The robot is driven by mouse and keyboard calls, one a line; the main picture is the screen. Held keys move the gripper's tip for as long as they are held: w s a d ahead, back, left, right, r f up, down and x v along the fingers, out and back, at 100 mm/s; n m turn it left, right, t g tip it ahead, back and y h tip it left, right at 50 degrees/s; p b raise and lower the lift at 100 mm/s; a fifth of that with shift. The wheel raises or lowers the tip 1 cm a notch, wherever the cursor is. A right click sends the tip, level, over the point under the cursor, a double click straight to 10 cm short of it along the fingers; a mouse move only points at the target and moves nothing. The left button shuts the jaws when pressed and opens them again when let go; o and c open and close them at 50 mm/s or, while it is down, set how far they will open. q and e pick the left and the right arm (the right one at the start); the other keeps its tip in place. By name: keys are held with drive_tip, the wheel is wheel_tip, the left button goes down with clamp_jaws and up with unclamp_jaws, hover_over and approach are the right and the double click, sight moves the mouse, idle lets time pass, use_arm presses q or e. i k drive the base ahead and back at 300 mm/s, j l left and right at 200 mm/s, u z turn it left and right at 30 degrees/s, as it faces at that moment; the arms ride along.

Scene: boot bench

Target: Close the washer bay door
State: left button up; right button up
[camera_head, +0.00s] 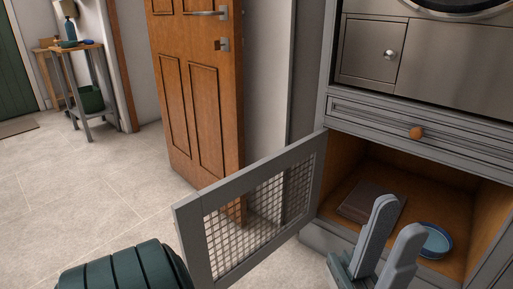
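A grey framed door with a wire mesh panel (262,215) stands swung open from the left side of a low cubby (397,170). The cubby is wood-lined and open to view. Above it, a steel-fronted washer (455,55) sits in the upper bay, with its round door cut off by the top edge. No separate door shows on that upper bay. My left gripper (399,215) is in front of the cubby, to the right of the mesh door. Its two grey fingers point up and stand apart with nothing between them. My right gripper is not in view.
A brown flat item (371,201) and a blue dish (436,241) are in the cubby. A drawer with a round wooden knob (416,133) is above it. A wooden room door (197,90) stands behind the mesh door. Tiled floor (75,195) is clear at left.

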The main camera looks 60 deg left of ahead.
sight(188, 213)
drive_tip(key=k+j, duration=0.15)
drive_tip(key=j, duration=0.25)
drive_tip(key=k+j, duration=0.1)
drive_tip(key=j, duration=0.25)
drive_tip(key=k+j, duration=0.15)
drive_tip(key=j, duration=0.25)
drive_tip(key=k+j, duration=0.1)
drive_tip(key=j, duration=0.25)
drive_tip(key=k+j, duration=0.15)
drive_tip(key=j, duration=0.25)
drive_tip(key=k+j, duration=0.15)
drive_tip(key=j, duration=0.2)
drive_tip(key=k+j, duration=0.1)
drive_tip(key=j, duration=0.3)
drive_tip(key=k+j, duration=0.15)
drive_tip(key=j, duration=0.2)
